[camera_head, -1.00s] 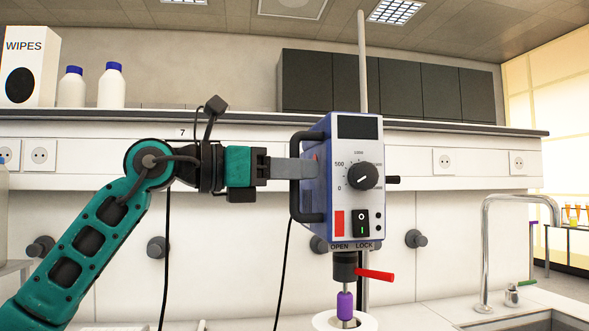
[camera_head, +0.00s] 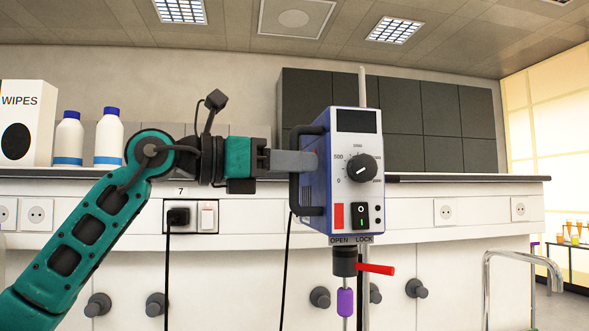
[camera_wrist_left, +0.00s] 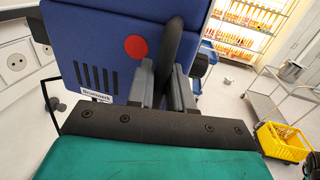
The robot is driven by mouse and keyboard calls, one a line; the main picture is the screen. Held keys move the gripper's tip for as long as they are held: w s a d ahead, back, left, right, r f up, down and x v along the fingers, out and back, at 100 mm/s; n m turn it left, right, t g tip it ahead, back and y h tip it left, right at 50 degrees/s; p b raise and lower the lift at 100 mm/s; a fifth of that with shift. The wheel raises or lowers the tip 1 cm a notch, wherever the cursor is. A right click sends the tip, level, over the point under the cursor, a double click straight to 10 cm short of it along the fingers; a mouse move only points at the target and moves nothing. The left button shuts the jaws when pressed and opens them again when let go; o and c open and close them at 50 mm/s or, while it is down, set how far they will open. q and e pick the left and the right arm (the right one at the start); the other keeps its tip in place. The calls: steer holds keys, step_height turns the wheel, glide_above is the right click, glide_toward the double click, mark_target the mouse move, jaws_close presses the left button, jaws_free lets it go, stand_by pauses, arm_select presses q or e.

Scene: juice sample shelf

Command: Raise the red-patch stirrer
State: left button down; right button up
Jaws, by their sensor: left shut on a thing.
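The red-patch stirrer is a blue box (camera_head: 358,190) with a pale front panel, dial, switch and red rectangle, on an upright metal rod (camera_head: 362,88). Below it are a black chuck (camera_head: 345,262), a red lever (camera_head: 375,269) and a purple-sleeved shaft (camera_head: 345,302). My left gripper (camera_head: 308,162) is shut on the black handle at the stirrer's left side. The left wrist view shows the handle (camera_wrist_left: 172,50) between the grey fingers (camera_wrist_left: 166,90), and a round red patch (camera_wrist_left: 136,47) on the blue casing. The shaft's lower end is out of frame. My right gripper is not in view.
A long bench shelf (camera_head: 440,181) runs behind the stirrer, with a wipes box (camera_head: 25,120) and two white bottles (camera_head: 108,138) at left. A curved metal rail (camera_head: 520,258) stands at right. The wrist view shows a yellow basket (camera_wrist_left: 283,141) and a cart (camera_wrist_left: 283,95).

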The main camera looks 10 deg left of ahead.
mark_target(292, 141)
arm_select(q)
steer(key=shift+r+p, duration=0.7)
steer(key=shift+r, duration=0.75)
steer(key=shift+a, duration=0.15)
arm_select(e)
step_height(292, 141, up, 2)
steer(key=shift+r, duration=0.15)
arm_select(q)
steer(key=shift+r, duration=0.2)
steer(key=c, duration=1.4)
jaws_free()
steer(key=shift+o, duration=1.1)
steer(key=shift+f, duration=0.25)
steer(key=b+v, duration=0.2)
steer(key=v, duration=1)
steer(key=shift+s+a, duration=0.25)
steer(key=shift+s, duration=0.05)
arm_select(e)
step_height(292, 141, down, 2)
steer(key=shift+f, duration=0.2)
